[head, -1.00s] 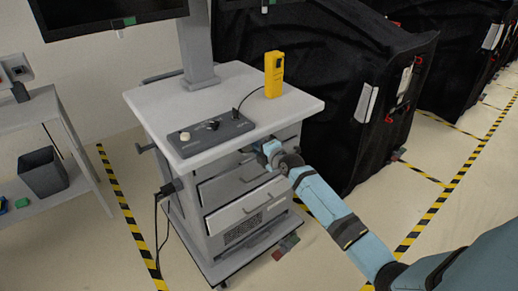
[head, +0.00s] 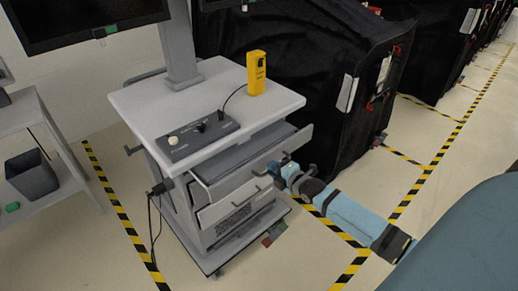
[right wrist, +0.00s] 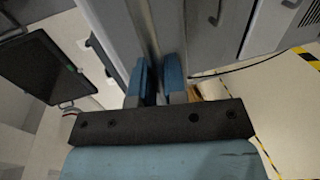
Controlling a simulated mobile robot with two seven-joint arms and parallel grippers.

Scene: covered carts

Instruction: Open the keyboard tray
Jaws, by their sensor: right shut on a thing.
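The keyboard tray (head: 230,179) is the top pull-out under the grey cart's worktop. It stands pulled out toward the right front, with its dark inside showing behind the front panel. My right gripper (head: 277,170) is at the handle on the tray's front panel, shut on it. In the right wrist view its two blue fingers (right wrist: 158,82) are close together at a grey panel edge, and the handle between them is mostly hidden. My left gripper is not in view.
The cart's top (head: 150,100) carries a yellow device (head: 256,72) and a dark control box (head: 203,136). Another drawer (head: 228,206) below is shut. Black covered carts (head: 290,60) stand behind. Open floor with striped tape (head: 345,275) lies to the right.

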